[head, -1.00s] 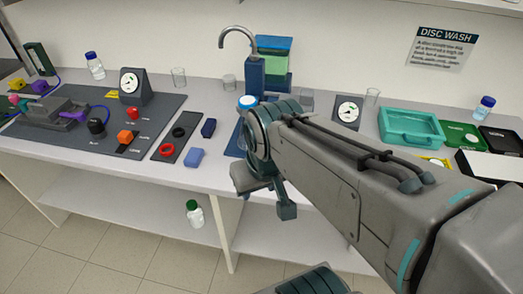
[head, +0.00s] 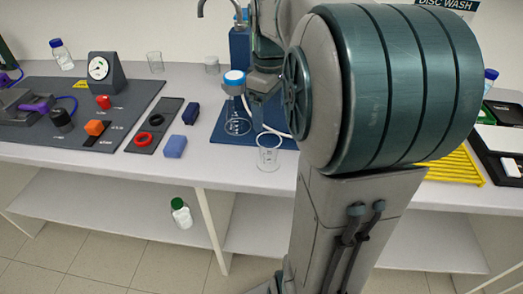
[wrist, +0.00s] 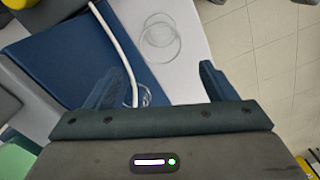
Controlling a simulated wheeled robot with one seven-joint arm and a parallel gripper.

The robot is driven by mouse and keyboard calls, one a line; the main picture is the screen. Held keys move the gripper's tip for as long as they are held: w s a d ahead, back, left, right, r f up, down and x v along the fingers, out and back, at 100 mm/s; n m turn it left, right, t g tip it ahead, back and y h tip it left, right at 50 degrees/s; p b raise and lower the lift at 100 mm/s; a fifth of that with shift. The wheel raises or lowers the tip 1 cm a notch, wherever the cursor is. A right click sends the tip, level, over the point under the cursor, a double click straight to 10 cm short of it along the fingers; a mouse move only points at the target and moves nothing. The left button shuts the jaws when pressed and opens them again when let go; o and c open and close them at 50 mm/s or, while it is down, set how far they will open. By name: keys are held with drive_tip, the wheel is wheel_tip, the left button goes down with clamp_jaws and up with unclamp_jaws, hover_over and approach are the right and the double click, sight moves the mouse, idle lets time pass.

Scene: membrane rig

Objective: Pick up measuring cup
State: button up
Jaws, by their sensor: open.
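A clear measuring cup (head: 269,152) stands upright near the front edge of the bench, at the front right of a blue mat. In the wrist view the clear cup (wrist: 160,36) is seen from above, beyond the fingertips. My gripper (wrist: 162,82) is open with nothing between its fingers except a view of the bench, part of the white tube and a clear rim near the left finger. In the head view my gripper (head: 258,108) is partly hidden by my arm, above and behind the cup.
A clear flask (head: 237,122) with a blue and white top stands on the blue mat (head: 222,132), just left of my gripper. A white tube (wrist: 124,50) runs beside the left finger. Blue blocks (head: 175,146) lie further left. Bare bench (head: 213,172) lies left of the cup.

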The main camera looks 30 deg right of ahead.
sight(269, 146)
drive_tip(key=f, duration=1.2)
drive_tip(key=shift+s+d, duration=0.1)
drive_tip(key=shift+s, duration=0.1)
drive_tip(key=shift+r, duration=0.1)
drive_tip(key=c, duration=1.1)
